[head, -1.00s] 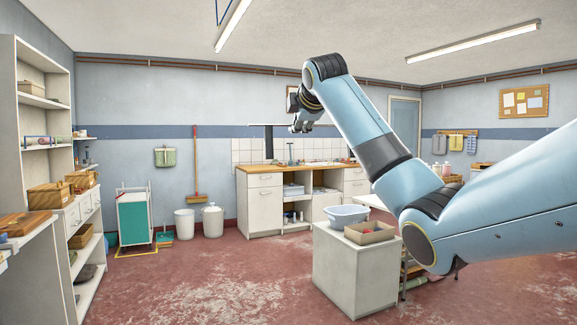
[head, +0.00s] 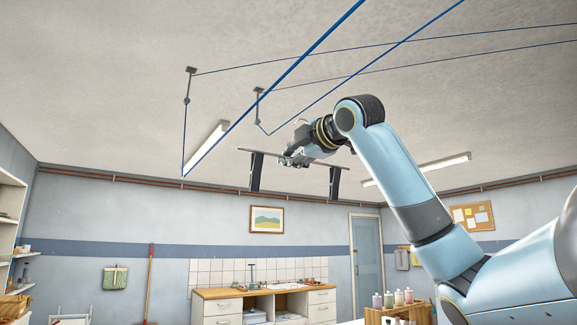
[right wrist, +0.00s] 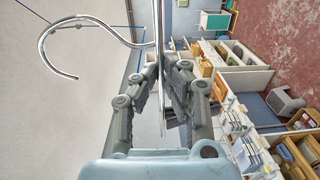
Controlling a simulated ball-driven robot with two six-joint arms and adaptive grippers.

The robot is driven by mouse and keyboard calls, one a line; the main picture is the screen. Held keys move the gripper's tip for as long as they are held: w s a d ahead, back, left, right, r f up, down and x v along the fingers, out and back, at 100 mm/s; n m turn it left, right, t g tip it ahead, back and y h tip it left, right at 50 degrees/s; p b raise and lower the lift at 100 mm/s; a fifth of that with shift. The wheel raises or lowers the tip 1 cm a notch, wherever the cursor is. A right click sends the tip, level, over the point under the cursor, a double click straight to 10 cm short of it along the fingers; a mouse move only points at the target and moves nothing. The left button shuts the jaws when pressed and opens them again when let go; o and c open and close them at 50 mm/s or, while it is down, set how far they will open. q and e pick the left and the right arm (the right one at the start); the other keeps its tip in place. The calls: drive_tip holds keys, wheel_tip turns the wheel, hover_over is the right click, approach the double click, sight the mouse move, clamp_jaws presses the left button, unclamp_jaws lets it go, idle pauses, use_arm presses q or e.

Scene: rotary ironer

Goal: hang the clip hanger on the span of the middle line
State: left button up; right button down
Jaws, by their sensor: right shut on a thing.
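The clip hanger (head: 256,172) shows in the head view as a thin bar with two dark clips hanging from it. My right gripper (head: 292,160) is shut on it near the middle of the bar. In the right wrist view the fingers (right wrist: 163,66) close around the hanger, and its silver hook (right wrist: 43,44) curves out to the left, empty. Blue lines cross under the ceiling; a near span (head: 275,87) and a second span (head: 365,68) run up to the right. I cannot tell which is the middle line. My left gripper is out of view.
Two ceiling brackets (head: 190,71) carry the lines. A ceiling lamp (head: 206,146) is behind the near span. The counter (head: 260,292) stands low against the far wall. The air around the hanger looks clear.

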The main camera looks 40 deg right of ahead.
sight(266, 152)
drive_tip(key=shift+a, duration=0.1)
drive_tip(key=shift+w+a+p, duration=0.25)
drive_tip(key=shift+a+p, duration=0.25)
drive_tip(key=shift+a, duration=0.4)
drive_tip(key=shift+w+a+p, duration=0.2)
drive_tip(key=shift+a+p, duration=0.35)
drive_tip(key=shift+a, duration=0.3)
drive_tip(key=shift+w+a+p, duration=0.25)
drive_tip(key=shift+a+p, duration=0.25)
drive_tip(key=shift+a, duration=0.4)
drive_tip(key=w+a+f+p, duration=0.1)
drive_tip(key=w+a+f, duration=0.1)
drive_tip(key=a, duration=0.8)
drive_tip(key=shift+w+f, duration=0.15)
drive_tip(key=shift+w, duration=0.05)
drive_tip(key=shift+f, duration=0.25)
drive_tip(key=c, duration=1.4)
unclamp_jaws()
